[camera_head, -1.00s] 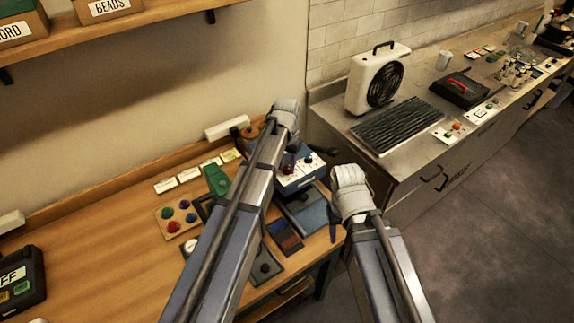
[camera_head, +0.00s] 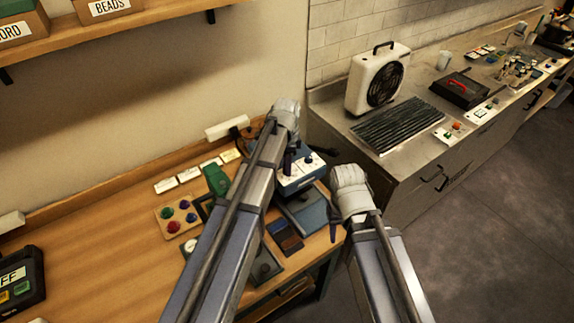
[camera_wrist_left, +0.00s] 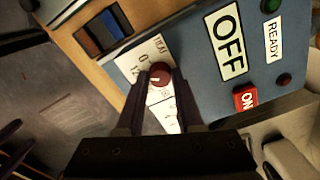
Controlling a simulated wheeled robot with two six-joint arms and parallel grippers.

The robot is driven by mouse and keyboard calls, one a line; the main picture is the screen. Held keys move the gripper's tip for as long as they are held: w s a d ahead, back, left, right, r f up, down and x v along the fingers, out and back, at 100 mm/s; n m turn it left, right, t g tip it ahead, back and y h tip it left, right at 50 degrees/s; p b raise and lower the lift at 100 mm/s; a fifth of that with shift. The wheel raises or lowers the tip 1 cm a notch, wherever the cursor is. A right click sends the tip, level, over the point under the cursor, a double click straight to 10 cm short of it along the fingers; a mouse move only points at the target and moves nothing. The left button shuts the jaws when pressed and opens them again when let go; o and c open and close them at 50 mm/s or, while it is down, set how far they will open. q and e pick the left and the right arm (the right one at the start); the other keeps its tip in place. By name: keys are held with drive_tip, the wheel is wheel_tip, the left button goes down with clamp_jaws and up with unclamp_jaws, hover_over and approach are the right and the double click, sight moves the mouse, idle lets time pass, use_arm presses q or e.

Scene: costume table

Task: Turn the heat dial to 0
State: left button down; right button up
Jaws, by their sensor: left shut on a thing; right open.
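The heat dial (camera_wrist_left: 161,72) is a dark red round knob on a white scale plate (camera_wrist_left: 131,66) marked with numbers, in the left wrist view. It sits on the blue control box (camera_head: 301,184), which also shows in the left wrist view (camera_wrist_left: 205,70). My left gripper (camera_wrist_left: 159,79) is shut on the dial, with one dark finger on each side. A small pale mark shows on the dial, but I cannot read its setting for certain. My right gripper (camera_head: 334,232) hangs open and empty near the table's right edge, right of the box.
The box carries an OFF sign (camera_wrist_left: 226,42), a red ON button (camera_wrist_left: 245,98) and a green READY lamp (camera_wrist_left: 272,4). A board of coloured knobs (camera_head: 178,216) lies to the left. A fan (camera_head: 377,78) stands on the counter behind.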

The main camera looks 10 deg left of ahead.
use_arm(q)
drive_tip(key=m, duration=0.8)
drive_tip(key=shift+m, duration=0.3)
idle(0.3)
drive_tip(key=c, duration=0.6)
unclamp_jaws()
drive_tip(key=shift+o, duration=0.2)
drive_tip(key=shift+r, duration=0.1)
wheel_tip(320, 180, up, 8)
drive_tip(key=p, duration=0.8)
